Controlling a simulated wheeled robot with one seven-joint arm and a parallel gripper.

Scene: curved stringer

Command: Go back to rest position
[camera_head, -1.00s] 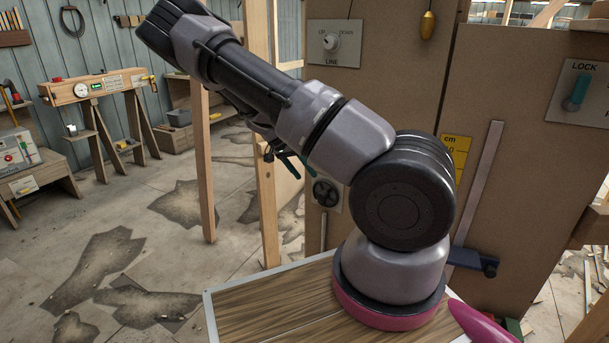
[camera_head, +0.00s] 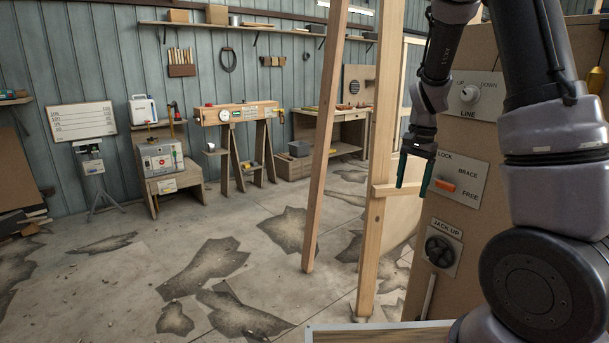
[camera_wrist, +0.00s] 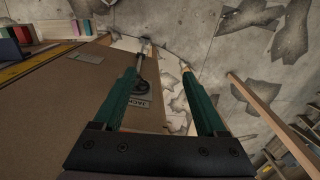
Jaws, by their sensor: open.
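My gripper (camera_head: 412,172) has dark green fingers and hangs at the right of the head view, pointing down. It is in front of the brown panel's left edge, left of the LOCK/BRACE/FREE plate (camera_head: 457,180) with its orange lever. In the wrist view the two green fingers (camera_wrist: 165,85) are spread apart with nothing between them. My arm is folded, with its upper links rising past the top of the frame.
Wooden posts (camera_head: 378,160) stand just left. The cracked floor (camera_head: 130,270) is open.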

